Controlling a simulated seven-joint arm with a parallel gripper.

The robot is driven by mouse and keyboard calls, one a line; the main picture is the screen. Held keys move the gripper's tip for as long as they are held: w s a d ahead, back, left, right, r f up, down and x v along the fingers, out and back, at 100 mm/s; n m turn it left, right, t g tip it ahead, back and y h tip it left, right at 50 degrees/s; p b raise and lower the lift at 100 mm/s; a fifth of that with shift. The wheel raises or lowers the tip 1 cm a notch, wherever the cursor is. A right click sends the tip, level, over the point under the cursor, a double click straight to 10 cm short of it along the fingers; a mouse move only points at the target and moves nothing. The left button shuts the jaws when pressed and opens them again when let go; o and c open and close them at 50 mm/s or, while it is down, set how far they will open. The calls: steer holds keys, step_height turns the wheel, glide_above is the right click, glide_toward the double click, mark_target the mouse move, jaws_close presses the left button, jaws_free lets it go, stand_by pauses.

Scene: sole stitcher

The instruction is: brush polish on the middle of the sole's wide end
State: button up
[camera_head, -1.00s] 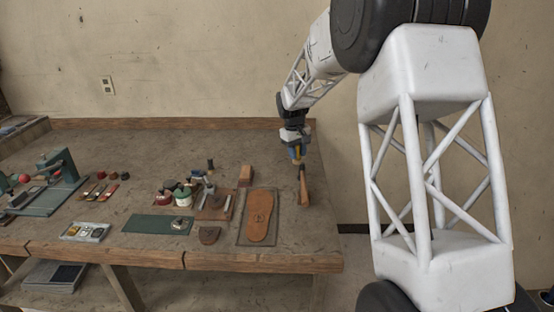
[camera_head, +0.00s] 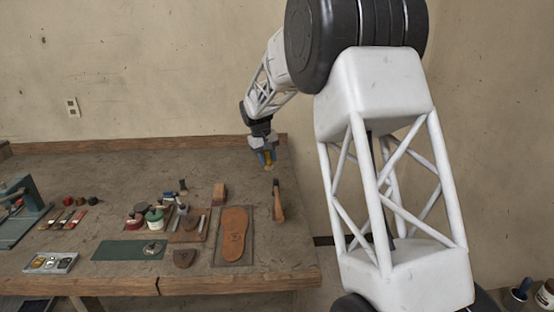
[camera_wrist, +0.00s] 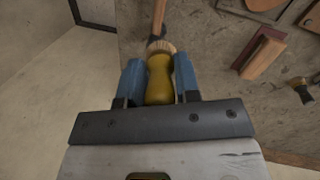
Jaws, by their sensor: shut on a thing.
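The orange-brown sole (camera_head: 232,240) lies flat on a dark board (camera_head: 249,255) near the table's front edge. My gripper (camera_head: 266,158) is above the back right of the table, up and right of the sole and apart from it. In the wrist view my gripper (camera_wrist: 159,85) has its blue fingers shut on a yellow-handled brush (camera_wrist: 159,80). The pale bristles point away from the gripper. Whether polish is on the bristles cannot be told. The brush is too small in the head view to make out well.
A wooden-handled tool (camera_head: 278,203) lies right of the sole, below my gripper. A wooden block (camera_head: 219,193) stands behind the sole. Small jars (camera_head: 155,217), a green mat (camera_head: 128,250) and a small tray (camera_head: 50,262) are to the left. The table's back right is clear.

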steer(key=s+a+f+n+t, duration=0.2)
steer(key=a+n, duration=0.4)
steer(key=a, duration=1.8)
steer(key=s+a+f+n+t, duration=0.2)
steer(key=a+n, duration=0.3)
steer(key=a, duration=1.9)
steer(key=shift+s+a+f+n+y, duration=0.25)
steer(key=shift+s+f+n+y, duration=0.15)
steer(key=shift+f, duration=0.15)
steer(key=shift+f, duration=0.25)
steer(key=shift+f, duration=2.75)
steer(key=shift+f, duration=0.55)
steer(key=shift+r, duration=0.1)
step_height(320, 180, up, 7)
